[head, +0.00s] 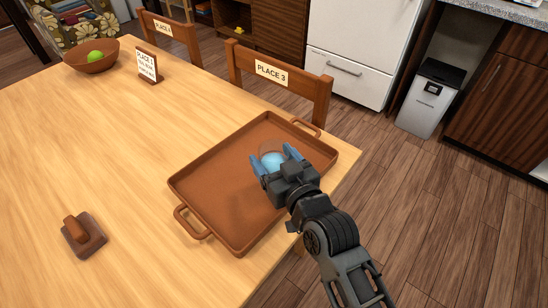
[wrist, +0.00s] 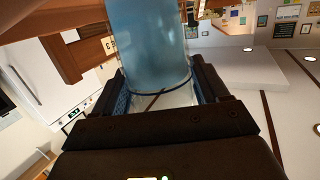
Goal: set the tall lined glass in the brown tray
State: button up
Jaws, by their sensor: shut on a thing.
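The brown tray (head: 212,182) lies on the wooden table near its right corner, with a handle at each end. My gripper (head: 274,157) is over the right part of the tray. It is shut on the glass (head: 272,162), a clear, bluish tumbler. In the wrist view the glass (wrist: 152,45) fills the space between the fingers, with a thin dark line around it. In the head view my gripper hides much of the glass. I cannot tell whether its base touches the tray floor. No other thing shows in the tray.
A brown wooden block with a handle (head: 84,234) lies at the table's left. A brown bowl with a green ball (head: 96,57) and a small sign (head: 148,66) stand at the far end. A chair marked PLACE 3 (head: 272,72) stands behind the tray. The table's middle is clear.

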jog(key=shift+f, duration=0.15)
jog(key=o, duration=1.8)
jog(key=shift+r, duration=0.2)
jog(key=v, duration=1.2)
jog(key=shift+f, duration=0.1)
